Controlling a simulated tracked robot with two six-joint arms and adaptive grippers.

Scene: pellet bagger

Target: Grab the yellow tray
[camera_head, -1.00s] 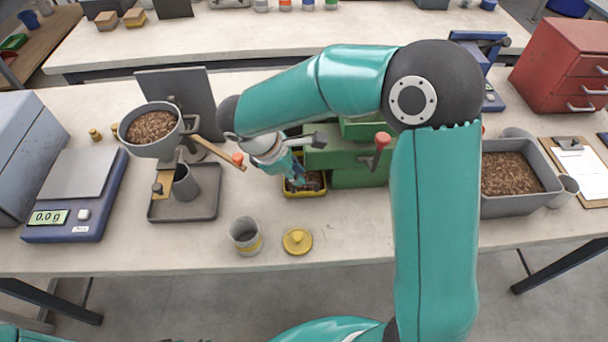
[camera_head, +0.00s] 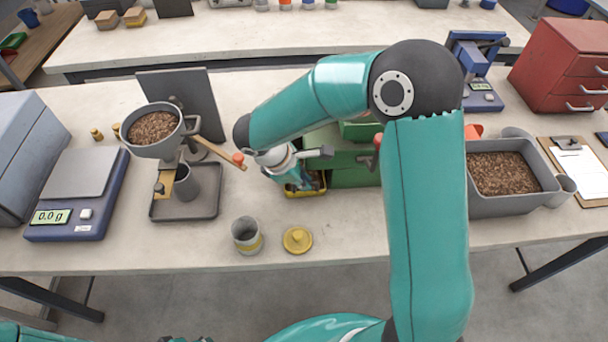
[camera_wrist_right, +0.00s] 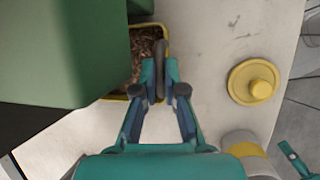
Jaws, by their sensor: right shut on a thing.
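The yellow tray (camera_head: 306,193) sits on the bench at the foot of the green machine and holds brown pellets. In the head view my right gripper (camera_head: 300,184) reaches down over it and hides much of it. In the right wrist view the tray (camera_wrist_right: 165,34) shows its yellow rim, with pellets inside. There my right gripper (camera_wrist_right: 160,78) is shut on a grey grip piece at the tray's near side. Dark tips (camera_head: 186,339), apparently of my left gripper, barely show at the bottom edge; their opening cannot be made out.
The green machine (camera_head: 352,165) stands close behind and right of the tray. A grey cup with a yellow band (camera_head: 246,236) and a yellow lid (camera_head: 297,240) stand in front. A grey base plate (camera_head: 205,205) with a funnel stand is to the left.

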